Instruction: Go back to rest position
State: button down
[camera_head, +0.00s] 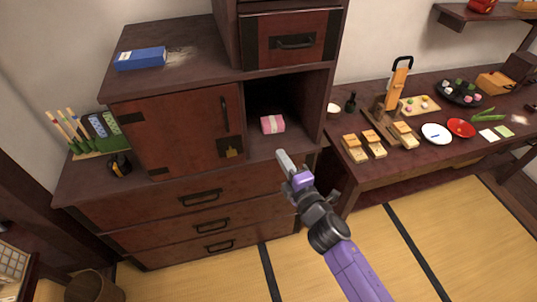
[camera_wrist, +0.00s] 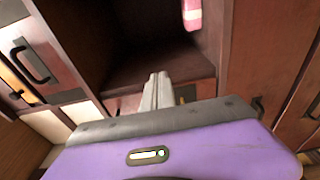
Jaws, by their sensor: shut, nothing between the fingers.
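My gripper (camera_head: 287,165) is shut and empty, at the end of my purple arm in the head view. It is in front of the dark wooden cabinet (camera_head: 170,200), close to the open compartment (camera_head: 272,93). A pink and white box (camera_head: 273,124) sits in that compartment, apart from my gripper. In the wrist view, the closed fingers (camera_wrist: 157,90) point toward the compartment, and part of the pink and white box (camera_wrist: 192,14) shows at the top.
A low table (camera_head: 360,173) at the right holds several wooden stands, a white plate (camera_head: 436,133) and a red plate (camera_head: 461,128). A blue box (camera_head: 141,58) lies on the cabinet's upper left top. Tatami floor (camera_head: 400,255) is clear in front.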

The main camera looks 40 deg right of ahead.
jog(key=shift+s+d, duration=0.35)
jog(key=shift+d, duration=0.05)
jog(key=s+a+r+m+g+y, duration=0.1)
jog(key=s+a+m, duration=0.4)
jog(key=s, duration=0.6)
jog(key=s+a+r+m+y, duration=0.2)
jog(key=s+a+m, duration=0.3)
jog(key=s, duration=0.7)
jog(key=s+a+r+m+g+y, duration=0.1)
jog(key=s+a+r+m, duration=0.3)
jog(key=s, duration=0.7)
jog(key=a+m, duration=0.1)
jog(key=a, duration=0.1)
jog(key=shift+s+a+g+y, duration=0.25)
jog(key=shift+a+g+y, duration=0.05)
jog(key=c, duration=2.2)
grip_release()
jog(key=shift+r, duration=0.1)
